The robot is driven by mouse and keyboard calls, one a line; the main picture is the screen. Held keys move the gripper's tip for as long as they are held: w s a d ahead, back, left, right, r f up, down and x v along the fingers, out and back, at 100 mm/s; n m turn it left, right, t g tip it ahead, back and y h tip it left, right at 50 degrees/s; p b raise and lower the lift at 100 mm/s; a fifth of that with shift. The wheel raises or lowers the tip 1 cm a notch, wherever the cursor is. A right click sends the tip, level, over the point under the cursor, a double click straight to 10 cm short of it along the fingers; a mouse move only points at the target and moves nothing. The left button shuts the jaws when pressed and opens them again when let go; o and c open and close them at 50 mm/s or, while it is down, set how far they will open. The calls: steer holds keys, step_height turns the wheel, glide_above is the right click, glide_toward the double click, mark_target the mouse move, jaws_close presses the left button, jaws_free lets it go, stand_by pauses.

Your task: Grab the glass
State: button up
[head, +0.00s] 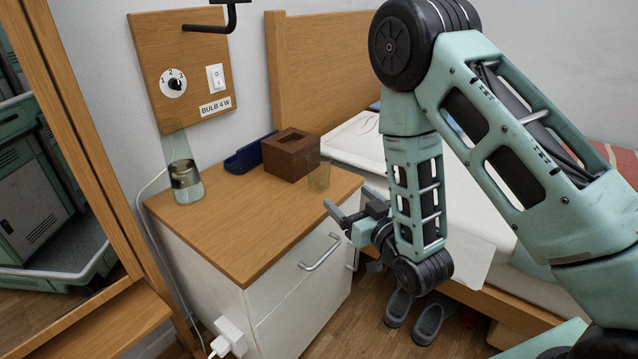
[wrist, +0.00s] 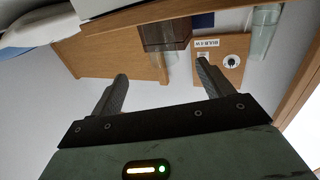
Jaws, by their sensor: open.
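A small, see-through brownish glass (head: 319,177) stands upright near the right front edge of the wooden cabinet top (head: 240,225), beside a brown box (head: 290,155). In the wrist view the glass (wrist: 156,36) looks see-through against the box, and its outline is hard to make out. My gripper (head: 347,197) is open and empty, just right of the cabinet and a little below and right of the glass in the head view. In the wrist view my two fingers (wrist: 161,74) are spread apart, with the glass beyond their tips.
A lamp with a clear shade (head: 184,182) is at the back left of the cabinet, and a blue tray (head: 248,156) lies behind the box. Drawer handles (head: 320,252) stick out of the cabinet front. A bed (head: 352,143) is to the right; slippers (head: 428,323) are on the floor.

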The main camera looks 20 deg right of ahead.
mark_target(324, 175)
steer(key=b, duration=0.2)
steer(key=w+b, duration=0.1)
steer(key=b, duration=0.2)
steer(key=shift+w+a+f, duration=0.15)
steer(key=shift+a+f, duration=0.05)
steer(key=shift+f, duration=0.05)
steer(key=b, duration=0.2)
steer(key=shift+w+b, duration=0.1)
steer(key=shift+b, duration=0.3)
steer(key=x, duration=0.2)
steer(key=p+x, duration=0.1)
steer(key=x, duration=0.3)
steer(key=shift+w+a+r, duration=0.1)
steer(key=shift+w+r, duration=0.05)
steer(key=shift+r, duration=0.2)
steer(key=shift+p+x, duration=0.9)
steer(key=shift+x, duration=2.2)
steer(key=c, duration=1.2)
